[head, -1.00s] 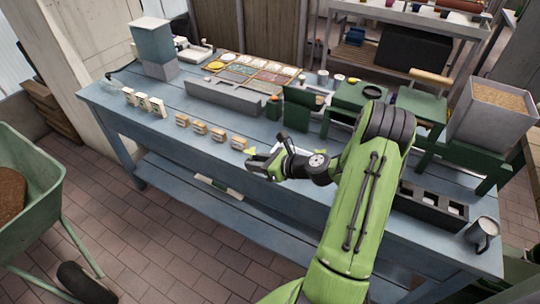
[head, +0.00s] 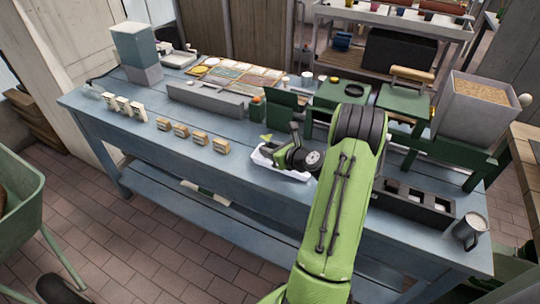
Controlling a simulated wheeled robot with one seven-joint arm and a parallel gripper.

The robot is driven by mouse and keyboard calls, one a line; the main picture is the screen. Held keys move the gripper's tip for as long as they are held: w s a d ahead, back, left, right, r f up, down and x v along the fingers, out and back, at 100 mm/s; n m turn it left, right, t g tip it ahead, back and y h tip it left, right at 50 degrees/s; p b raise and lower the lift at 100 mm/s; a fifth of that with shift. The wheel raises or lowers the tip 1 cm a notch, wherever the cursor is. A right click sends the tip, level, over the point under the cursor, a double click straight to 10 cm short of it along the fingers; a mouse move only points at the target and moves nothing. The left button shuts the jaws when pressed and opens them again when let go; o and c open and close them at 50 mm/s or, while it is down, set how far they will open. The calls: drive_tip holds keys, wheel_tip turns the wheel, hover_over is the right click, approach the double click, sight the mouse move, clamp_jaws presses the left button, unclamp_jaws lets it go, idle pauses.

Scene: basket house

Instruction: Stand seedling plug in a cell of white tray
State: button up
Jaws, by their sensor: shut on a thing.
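The white tray (head: 262,160) lies on the blue bench near its front edge. My arm covers its right part, and its cells are too small to make out. My gripper (head: 277,152) is over the tray and shut on the seedling plug. Green leaves of the seedling plug (head: 265,138) show at the gripper's left. The plug's body is hidden, so I cannot tell whether it touches the tray.
Small tan blocks (head: 200,138) and white packets (head: 124,106) stand left on the blue bench (head: 215,165). A grey trough (head: 205,97) and green stands (head: 345,93) are behind. A black rack (head: 420,200) and a metal mug (head: 468,230) are right.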

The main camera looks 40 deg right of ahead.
drive_tip(key=shift+f, duration=0.65)
drive_tip(key=shift+r, duration=0.15)
drive_tip(key=o, duration=0.7)
drive_tip(key=shift+o, duration=0.2)
